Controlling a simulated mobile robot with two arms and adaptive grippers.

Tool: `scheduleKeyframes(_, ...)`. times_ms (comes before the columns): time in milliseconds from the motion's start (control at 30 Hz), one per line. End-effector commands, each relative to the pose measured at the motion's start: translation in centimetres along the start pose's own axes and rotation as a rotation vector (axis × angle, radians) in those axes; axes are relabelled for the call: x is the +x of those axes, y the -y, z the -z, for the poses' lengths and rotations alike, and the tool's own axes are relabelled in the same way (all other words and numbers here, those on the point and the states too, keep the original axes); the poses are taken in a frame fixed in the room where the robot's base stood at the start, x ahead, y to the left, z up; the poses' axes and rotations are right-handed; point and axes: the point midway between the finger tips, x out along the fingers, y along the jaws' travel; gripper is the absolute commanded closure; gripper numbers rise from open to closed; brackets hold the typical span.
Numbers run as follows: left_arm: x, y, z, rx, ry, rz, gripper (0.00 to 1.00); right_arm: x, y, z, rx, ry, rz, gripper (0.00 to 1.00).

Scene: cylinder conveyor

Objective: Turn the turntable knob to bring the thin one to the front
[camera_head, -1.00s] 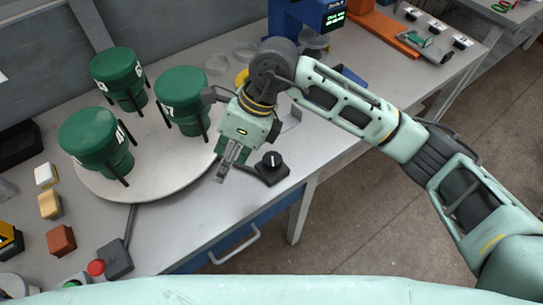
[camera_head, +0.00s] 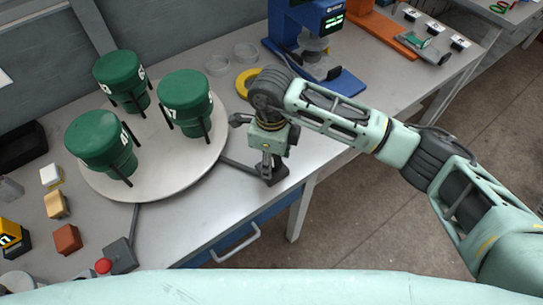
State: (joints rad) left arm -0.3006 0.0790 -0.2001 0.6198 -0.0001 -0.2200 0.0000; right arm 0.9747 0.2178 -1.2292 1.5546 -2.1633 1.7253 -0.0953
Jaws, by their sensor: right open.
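A round pale turntable (camera_head: 160,181) stands on the bench at the left. It bears three green cylinders with white labels: one at the back (camera_head: 122,78), one at the right (camera_head: 186,102) and one at the front left (camera_head: 98,140). I cannot tell which is the thin one. The turntable knob sits on a dark base (camera_head: 277,177) right of the turntable, joined by a bar. My right gripper (camera_head: 268,172) points down at the knob, open, and hides most of it. Whether the fingers touch the knob is unclear. My left gripper is not in view.
A red button on a dark box (camera_head: 118,256) stands at the front left. Small white, tan and red blocks (camera_head: 67,239) lie at the left. A blue machine (camera_head: 313,40), a yellow ring (camera_head: 247,82) and clear dishes stand behind my right arm.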

Motion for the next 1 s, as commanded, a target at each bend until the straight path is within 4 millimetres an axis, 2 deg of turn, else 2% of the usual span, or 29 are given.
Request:
scheduleKeyframes(200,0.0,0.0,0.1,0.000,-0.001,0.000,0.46,0.1,0.0,0.0,0.000,0.000,-0.001,0.52)
scheduleKeyframes(667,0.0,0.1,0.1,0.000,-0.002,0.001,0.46,0.1,-0.1,0.0,-0.002,0.000,-0.004,0.91)
scheduleKeyframes(867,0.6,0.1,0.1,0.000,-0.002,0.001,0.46,0.3,-0.2,0.0,-0.024,-0.001,-0.005,0.91)
scheduleKeyframes(1000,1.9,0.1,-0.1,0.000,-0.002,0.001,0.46,0.6,-0.2,0.0,-0.078,-0.002,-0.004,0.92)
